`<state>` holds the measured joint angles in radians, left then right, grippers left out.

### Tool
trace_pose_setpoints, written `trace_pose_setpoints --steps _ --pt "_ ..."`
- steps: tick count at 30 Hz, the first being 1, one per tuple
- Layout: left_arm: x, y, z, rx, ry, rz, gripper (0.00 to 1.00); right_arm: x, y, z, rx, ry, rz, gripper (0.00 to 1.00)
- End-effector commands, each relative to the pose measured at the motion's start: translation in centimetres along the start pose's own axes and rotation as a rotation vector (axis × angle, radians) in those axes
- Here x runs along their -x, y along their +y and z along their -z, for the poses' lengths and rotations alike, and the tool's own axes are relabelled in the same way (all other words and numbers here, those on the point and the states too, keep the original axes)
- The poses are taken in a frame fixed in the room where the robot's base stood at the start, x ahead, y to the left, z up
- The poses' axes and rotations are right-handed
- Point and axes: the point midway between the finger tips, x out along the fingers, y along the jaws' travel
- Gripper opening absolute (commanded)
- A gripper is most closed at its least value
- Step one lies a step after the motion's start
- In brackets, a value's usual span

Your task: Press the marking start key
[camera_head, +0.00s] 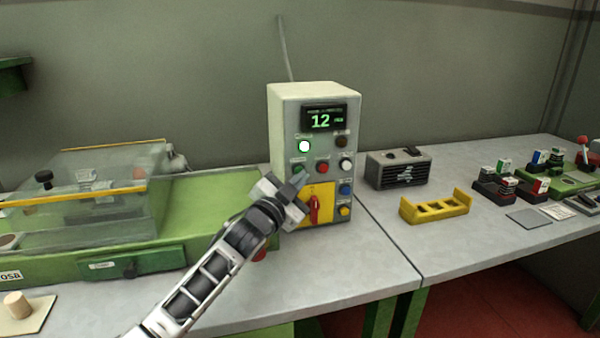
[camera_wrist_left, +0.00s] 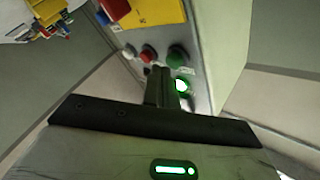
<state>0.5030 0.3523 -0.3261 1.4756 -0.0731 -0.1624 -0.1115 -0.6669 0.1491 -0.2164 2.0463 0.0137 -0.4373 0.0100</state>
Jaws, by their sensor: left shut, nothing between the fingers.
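A pale control box (camera_head: 287,112) stands on the bench with a display (camera_head: 321,120) reading 12. Its front carries a lit white-green round lamp or button (camera_head: 304,146), a green button (camera_head: 298,170) and a red button (camera_head: 322,167). The labels are too small to read, so I cannot tell which is the marking start key. My left gripper (camera_head: 298,180) is shut and empty, in front of the box near the green button. In the left wrist view the shut fingers (camera_wrist_left: 161,76) point at the panel, near the green button (camera_wrist_left: 178,56) and lit one (camera_wrist_left: 182,85). Contact cannot be told.
A red rotary switch (camera_head: 315,208) sits on a yellow plate below the buttons. A green machine with a clear cover (camera_head: 100,190) is at left. A dark vented box (camera_head: 398,170) and a yellow holder (camera_head: 435,207) stand at right. Bench between is clear.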

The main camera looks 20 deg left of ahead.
Motion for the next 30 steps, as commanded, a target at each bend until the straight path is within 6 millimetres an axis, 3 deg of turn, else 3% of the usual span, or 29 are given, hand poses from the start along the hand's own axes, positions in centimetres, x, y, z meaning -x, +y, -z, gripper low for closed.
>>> trace_pose_setpoints --steps 30 --pt "-0.63 -0.47 -0.46 0.000 0.000 0.000 0.00 -0.17 0.12 0.22 0.004 0.007 -0.001 0.55"
